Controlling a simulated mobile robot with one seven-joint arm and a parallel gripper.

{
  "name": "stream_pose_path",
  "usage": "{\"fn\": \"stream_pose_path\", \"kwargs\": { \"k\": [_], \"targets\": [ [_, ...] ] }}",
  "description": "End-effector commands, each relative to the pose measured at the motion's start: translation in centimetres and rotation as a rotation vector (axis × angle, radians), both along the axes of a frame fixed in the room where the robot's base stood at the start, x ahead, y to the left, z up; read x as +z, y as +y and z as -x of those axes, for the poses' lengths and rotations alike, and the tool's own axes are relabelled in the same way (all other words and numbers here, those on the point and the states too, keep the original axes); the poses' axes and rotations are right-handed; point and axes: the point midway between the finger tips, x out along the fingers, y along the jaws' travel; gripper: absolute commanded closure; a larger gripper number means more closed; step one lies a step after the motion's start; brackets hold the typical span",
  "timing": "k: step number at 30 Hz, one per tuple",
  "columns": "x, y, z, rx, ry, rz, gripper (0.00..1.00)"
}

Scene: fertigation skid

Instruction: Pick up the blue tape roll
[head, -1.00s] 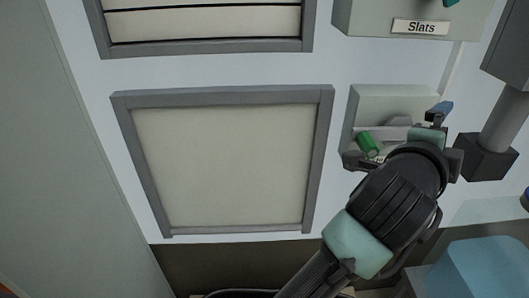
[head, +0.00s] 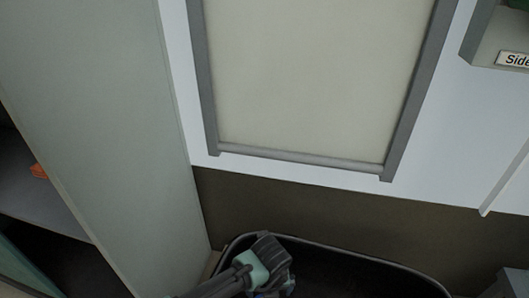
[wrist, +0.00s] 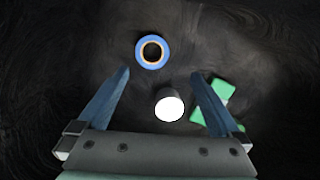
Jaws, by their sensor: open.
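The blue tape roll (wrist: 152,51) shows in the wrist view as a blue ring with an orange-brown inner edge. It lies on a dark, swirled surface, beyond my fingertips and roughly centred between them. My gripper (wrist: 160,82) is open, with its two blue-grey fingers apart and nothing between them touching. In the head view my gripper (head: 270,281) is low in the picture at the dark bin's left end, and its fingers are mostly hidden. The tape roll cannot be seen in the head view.
A white-topped dark cylinder (wrist: 169,104) and a green object (wrist: 212,100) lie near the tape roll. The dark bin (head: 352,258) stands below a framed panel (head: 318,70). A tall grey-green panel (head: 110,130) stands at left, with a labelled box (head: 500,40) at upper right.

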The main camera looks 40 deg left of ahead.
Motion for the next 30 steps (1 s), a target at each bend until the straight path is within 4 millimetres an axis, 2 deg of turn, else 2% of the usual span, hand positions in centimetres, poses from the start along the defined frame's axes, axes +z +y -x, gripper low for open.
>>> {"fn": "stream_pose_path", "kwargs": {
  "k": [1, 4, 15, 26, 30],
  "targets": [
    [-0.9, 0.4, 0.6, -0.003, 0.016, -0.002, 0.0],
    [-2.0, 0.7, 1.0, -0.009, 0.028, -0.004, 0.0],
    [-7.7, 1.3, 0.3, -0.009, 0.026, -0.005, 0.0],
    [-9.0, 1.5, 0.1, -0.008, 0.024, -0.004, 0.0],
    [-10.3, 1.6, 0.1, -0.009, 0.024, -0.004, 0.0]
  ]
}}
